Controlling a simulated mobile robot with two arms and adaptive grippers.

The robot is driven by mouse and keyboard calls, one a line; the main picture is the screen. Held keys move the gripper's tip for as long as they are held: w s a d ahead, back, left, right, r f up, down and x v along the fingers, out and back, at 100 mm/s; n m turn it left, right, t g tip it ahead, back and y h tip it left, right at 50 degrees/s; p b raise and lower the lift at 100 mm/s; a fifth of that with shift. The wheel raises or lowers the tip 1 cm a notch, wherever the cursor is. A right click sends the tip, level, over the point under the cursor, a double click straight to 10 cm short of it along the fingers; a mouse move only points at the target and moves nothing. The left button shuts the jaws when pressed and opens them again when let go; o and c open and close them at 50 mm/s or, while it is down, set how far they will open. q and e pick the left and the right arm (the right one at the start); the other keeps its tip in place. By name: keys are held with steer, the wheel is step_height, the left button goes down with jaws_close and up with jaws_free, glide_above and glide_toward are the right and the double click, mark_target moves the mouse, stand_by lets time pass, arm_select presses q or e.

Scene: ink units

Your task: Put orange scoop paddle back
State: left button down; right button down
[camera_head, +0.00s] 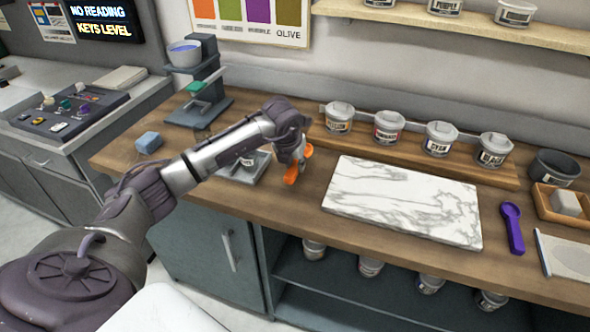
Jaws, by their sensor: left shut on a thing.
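The orange scoop paddle (291,176) shows at the left end of the marble slab, over the wooden counter. My left gripper (301,163) is shut on it, and the fingers hide its middle. Orange shows on both sides of the fingers. I cannot tell whether the paddle touches the counter. My right gripper is not in view.
A white marble slab (402,203) lies mid-counter. A purple scoop paddle (512,227) lies to its right. Several ink tubs (389,128) line the wooden rack (455,158) behind. A grey scale (245,168) is partly hidden by my arm. A blue block (149,142) sits at left.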

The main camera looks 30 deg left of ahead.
arm_select(q)
step_height(320, 180, down, 4)
steer(key=shift+r+p, duration=0.25)
steer(key=shift+p, duration=0.35)
steer(key=shift+f, duration=0.2)
steer(key=c, duration=1)
jaws_free()
steer(key=shift+o, duration=0.2)
steer(key=b+v, duration=0.2)
steer(key=v, duration=1)
steer(key=shift+s, duration=0.1)
